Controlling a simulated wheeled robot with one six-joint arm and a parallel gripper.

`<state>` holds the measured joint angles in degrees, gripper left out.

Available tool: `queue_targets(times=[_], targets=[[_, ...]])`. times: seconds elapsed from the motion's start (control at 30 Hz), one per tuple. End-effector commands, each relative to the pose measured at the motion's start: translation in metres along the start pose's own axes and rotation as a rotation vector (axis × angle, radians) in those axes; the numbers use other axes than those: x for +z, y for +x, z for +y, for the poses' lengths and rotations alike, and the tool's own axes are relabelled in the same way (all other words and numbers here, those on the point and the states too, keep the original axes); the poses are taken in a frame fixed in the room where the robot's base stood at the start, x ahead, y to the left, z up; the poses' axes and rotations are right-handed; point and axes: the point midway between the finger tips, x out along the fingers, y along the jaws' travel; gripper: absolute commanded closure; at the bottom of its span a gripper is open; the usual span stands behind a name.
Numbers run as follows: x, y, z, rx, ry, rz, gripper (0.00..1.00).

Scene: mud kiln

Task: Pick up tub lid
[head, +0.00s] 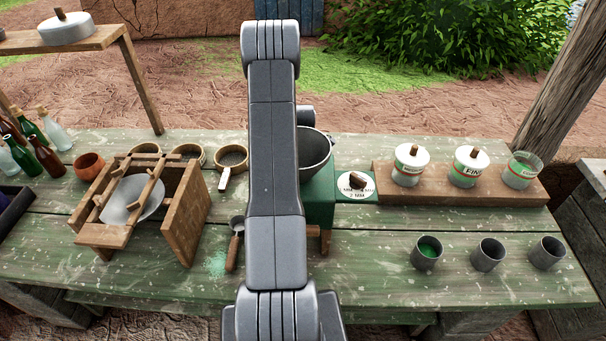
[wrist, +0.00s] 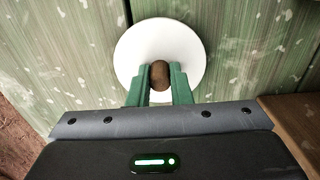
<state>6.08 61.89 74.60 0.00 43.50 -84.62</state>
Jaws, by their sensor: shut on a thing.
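The tub lid (wrist: 160,38) is a plain white disc with a brown knob (wrist: 160,75) in its middle. It shows in the wrist view over the green planks. My gripper (wrist: 160,69) has its green fingers shut on the knob, one on each side. I cannot tell whether the lid touches the planks or is just above them. In the head view my arm hides the gripper and the held lid. An open tub (head: 520,170) with green contents stands at the right end of a wooden board, beside two lidded tubs (head: 410,166) (head: 469,167).
The wooden board (head: 380,190) is raised on the table. Several grey cups (head: 487,255) stand in front of it. A grey bucket (head: 315,150) is on a green stand, with a white lettered disc (head: 369,187) beside it. A wooden frame (head: 186,215) and bottles (head: 45,157) are left.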

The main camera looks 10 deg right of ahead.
Motion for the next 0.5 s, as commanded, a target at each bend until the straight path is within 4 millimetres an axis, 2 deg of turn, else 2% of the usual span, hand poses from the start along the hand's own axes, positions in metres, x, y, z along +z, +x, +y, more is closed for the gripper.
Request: queue_targets(times=[0.17,0.5], targets=[[0.0,-0.01,0.0,0.001,0.0,0.0,1.0],[0.0,-0.076,0.001,0.004,0.0,0.0,1.0]])
